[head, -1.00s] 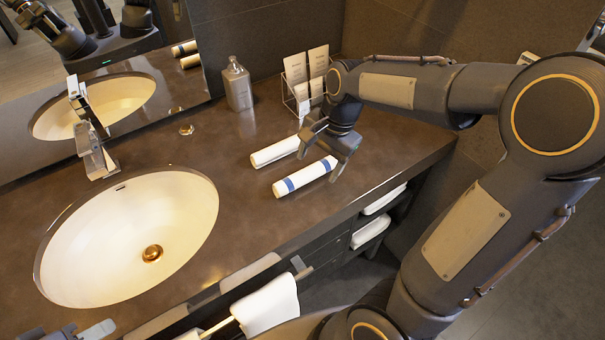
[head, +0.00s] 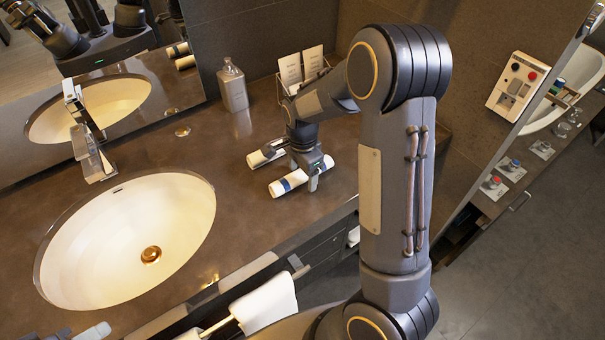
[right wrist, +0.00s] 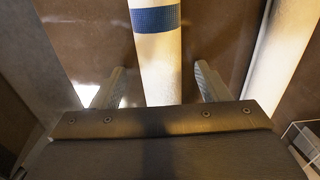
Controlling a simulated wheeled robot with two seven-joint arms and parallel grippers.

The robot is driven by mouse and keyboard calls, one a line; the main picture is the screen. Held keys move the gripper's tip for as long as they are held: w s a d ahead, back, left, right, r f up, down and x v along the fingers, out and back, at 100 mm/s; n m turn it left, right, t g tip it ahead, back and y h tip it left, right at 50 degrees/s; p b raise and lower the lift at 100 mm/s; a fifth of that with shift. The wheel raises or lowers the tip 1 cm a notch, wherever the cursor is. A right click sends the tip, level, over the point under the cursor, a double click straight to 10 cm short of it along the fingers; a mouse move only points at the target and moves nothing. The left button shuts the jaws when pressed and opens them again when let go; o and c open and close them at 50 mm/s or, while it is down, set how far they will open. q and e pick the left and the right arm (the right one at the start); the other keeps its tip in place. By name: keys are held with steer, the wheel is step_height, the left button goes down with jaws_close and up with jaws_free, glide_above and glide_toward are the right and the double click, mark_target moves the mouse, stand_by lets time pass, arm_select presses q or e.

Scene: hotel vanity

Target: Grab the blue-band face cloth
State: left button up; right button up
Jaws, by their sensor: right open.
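The blue-band face cloth (head: 275,189) is a white roll with a blue band, lying on the brown counter. My right gripper (head: 304,178) is over it, pointing down, and hides part of the roll. In the right wrist view the cloth (right wrist: 160,62) lies between the two open fingers (right wrist: 160,84), with a gap on each side and its blue band beyond the fingertips. A second white roll (head: 257,159) lies beside it, partly behind my gripper. A piece of my left gripper (head: 92,332) shows at the bottom left edge; its jaws cannot be made out.
A sink basin (head: 125,235) with a faucet (head: 88,140) is at the left. A soap bottle (head: 232,86) and a wire holder with cards (head: 303,68) stand at the back. A towel (head: 265,303) hangs at the counter's front. Counter between sink and rolls is clear.

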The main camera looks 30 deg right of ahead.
steer(key=c, duration=1.1)
